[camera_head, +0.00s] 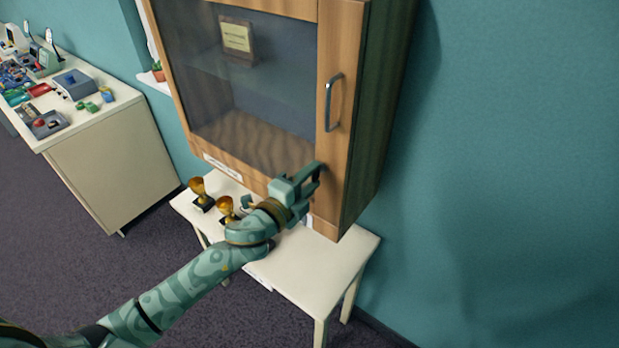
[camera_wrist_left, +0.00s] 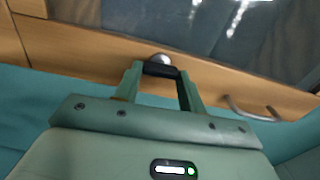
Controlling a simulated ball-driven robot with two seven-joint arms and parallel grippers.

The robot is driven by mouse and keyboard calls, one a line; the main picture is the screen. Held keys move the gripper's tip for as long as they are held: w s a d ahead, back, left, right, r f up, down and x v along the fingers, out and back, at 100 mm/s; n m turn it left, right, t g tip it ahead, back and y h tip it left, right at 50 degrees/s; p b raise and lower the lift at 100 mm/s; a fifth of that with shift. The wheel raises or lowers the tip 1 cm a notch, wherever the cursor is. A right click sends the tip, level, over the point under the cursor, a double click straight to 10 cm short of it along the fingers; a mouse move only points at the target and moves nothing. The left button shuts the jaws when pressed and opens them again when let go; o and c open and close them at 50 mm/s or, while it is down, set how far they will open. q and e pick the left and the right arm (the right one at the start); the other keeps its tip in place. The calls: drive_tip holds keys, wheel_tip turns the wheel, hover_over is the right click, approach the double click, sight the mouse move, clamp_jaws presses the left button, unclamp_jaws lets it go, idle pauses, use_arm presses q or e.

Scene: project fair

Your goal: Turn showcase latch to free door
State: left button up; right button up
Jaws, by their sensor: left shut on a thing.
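The wooden showcase (camera_head: 365,120) hangs on the wall with its glass door (camera_head: 265,85) closed. An upright metal door handle (camera_head: 332,103) is on the door's right side and also shows in the left wrist view (camera_wrist_left: 252,113). My left gripper (camera_head: 314,173) is at the lower right of the door, below the handle. In the left wrist view its two fingers (camera_wrist_left: 160,78) are shut on the dark latch (camera_wrist_left: 160,69), beside a round silver boss (camera_wrist_left: 160,58). In the head view the gripper hides the latch. My right gripper is not in view.
A low white table (camera_head: 305,275) stands under the showcase, with small gold trophies (camera_head: 200,192) near my left forearm. A cluttered counter (camera_head: 110,150) is at the left. A wall plaque (camera_head: 237,38) shows behind the glass. The wall at the right is bare.

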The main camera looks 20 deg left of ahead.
use_arm(q)
drive_tip(key=shift+m, duration=0.3)
idle(0.4)
drive_tip(key=o, duration=1)
drive_tip(key=shift+b+v, duration=1.75)
drive_tip(key=shift+v, duration=6.45)
